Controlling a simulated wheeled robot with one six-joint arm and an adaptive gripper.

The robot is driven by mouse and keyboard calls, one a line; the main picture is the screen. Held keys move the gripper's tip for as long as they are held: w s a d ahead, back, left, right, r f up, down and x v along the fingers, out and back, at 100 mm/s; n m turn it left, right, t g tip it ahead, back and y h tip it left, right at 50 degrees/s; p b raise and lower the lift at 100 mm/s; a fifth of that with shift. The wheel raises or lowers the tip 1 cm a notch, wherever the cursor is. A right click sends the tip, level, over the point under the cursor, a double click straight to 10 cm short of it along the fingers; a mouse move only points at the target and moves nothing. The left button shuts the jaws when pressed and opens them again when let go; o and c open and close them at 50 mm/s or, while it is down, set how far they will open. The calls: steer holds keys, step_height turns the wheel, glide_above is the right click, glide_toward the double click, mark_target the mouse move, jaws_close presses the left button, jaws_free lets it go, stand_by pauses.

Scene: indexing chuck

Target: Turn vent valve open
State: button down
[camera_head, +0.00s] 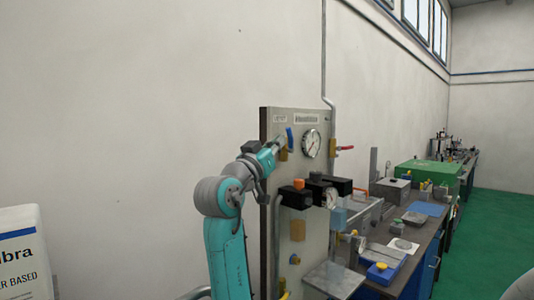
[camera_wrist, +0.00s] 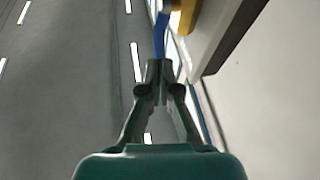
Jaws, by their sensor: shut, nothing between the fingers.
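The valve with a blue lever (camera_head: 290,139) is on the upper left of the upright panel (camera_head: 268,190), below a small label too small to read surely. The lever points up along the panel; its brass body (camera_head: 283,155) shows just below my gripper. In the wrist view the blue lever (camera_wrist: 160,36) is straight ahead of the fingertips, with the brass body (camera_wrist: 184,16) to its right. My gripper (camera_head: 279,143) is shut and empty, its tips (camera_wrist: 160,72) at the lever. I cannot tell whether they touch it.
A round gauge (camera_head: 311,143) and a red-handled valve (camera_head: 345,148) are right of the lever. Black blocks (camera_head: 293,196) and a second gauge (camera_head: 331,198) stick out below. A cluttered bench (camera_head: 425,232) runs to the right. The wall left of the panel is bare.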

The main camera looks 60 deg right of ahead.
mark_target(288, 130)
steer(key=shift+x, duration=1.35)
steer(key=shift+s+d+r, duration=0.25)
steer(key=shift+d+r, duration=0.65)
steer(key=shift+r, duration=0.05)
